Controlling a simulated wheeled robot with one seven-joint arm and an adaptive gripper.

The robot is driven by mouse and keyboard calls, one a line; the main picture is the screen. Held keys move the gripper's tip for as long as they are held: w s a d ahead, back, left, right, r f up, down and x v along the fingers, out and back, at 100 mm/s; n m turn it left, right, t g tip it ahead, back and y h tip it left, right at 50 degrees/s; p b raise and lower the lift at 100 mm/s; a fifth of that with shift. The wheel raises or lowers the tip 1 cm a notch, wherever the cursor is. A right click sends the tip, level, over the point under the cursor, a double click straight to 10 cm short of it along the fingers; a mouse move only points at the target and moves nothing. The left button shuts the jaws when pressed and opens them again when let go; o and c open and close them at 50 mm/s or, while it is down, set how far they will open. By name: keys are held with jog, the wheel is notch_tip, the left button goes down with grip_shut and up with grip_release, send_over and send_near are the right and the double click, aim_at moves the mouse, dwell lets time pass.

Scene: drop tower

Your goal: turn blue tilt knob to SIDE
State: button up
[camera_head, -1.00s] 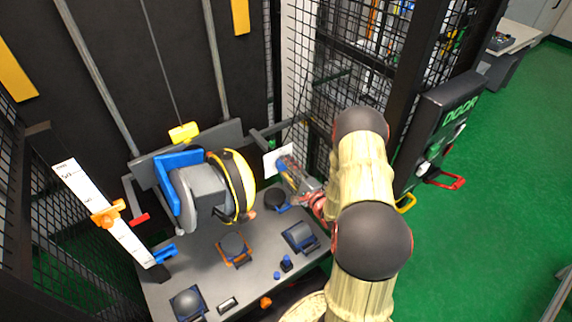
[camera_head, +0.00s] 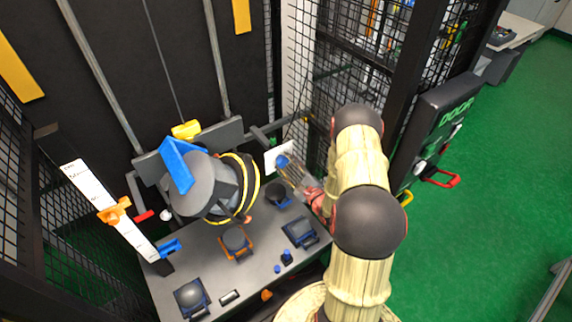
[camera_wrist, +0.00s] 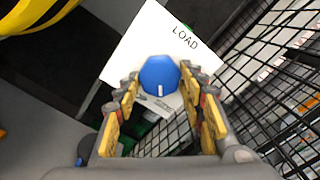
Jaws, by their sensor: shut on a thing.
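The blue tilt knob (camera_wrist: 158,72) sits on a white plate (camera_wrist: 142,38) that reads LOAD near its upper right. A white mark on the knob's near face points down in the wrist view. My gripper (camera_wrist: 162,82) is shut on the knob, with one yellow-padded finger on each side. The word SIDE is not visible. In the head view, the knob (camera_head: 283,160) and plate (camera_head: 270,157) stand at the right end of the fixture, with my gripper (camera_head: 287,168) reaching them from the lower right. A grey headform (camera_head: 205,190) with yellow bands and a blue bracket (camera_head: 175,163) is tilted up beside the plate.
A grey table (camera_head: 200,255) carries several dark domed blocks and a small blue knob (camera_head: 287,257). A white scale (camera_head: 105,205) with an orange slider stands at left. Black mesh (camera_head: 330,80) stands close to my arm. A DOOR panel (camera_head: 440,115) is at right.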

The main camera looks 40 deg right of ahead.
jog(key=shift+f, duration=0.1)
jog(key=o, duration=1.1)
jog(key=shift+o, duration=0.2)
jog(key=shift+s, duration=0.1)
jog(key=s, duration=1.1)
jog(key=shift+s+a, duration=0.3)
jog(key=shift+s, duration=0.1)
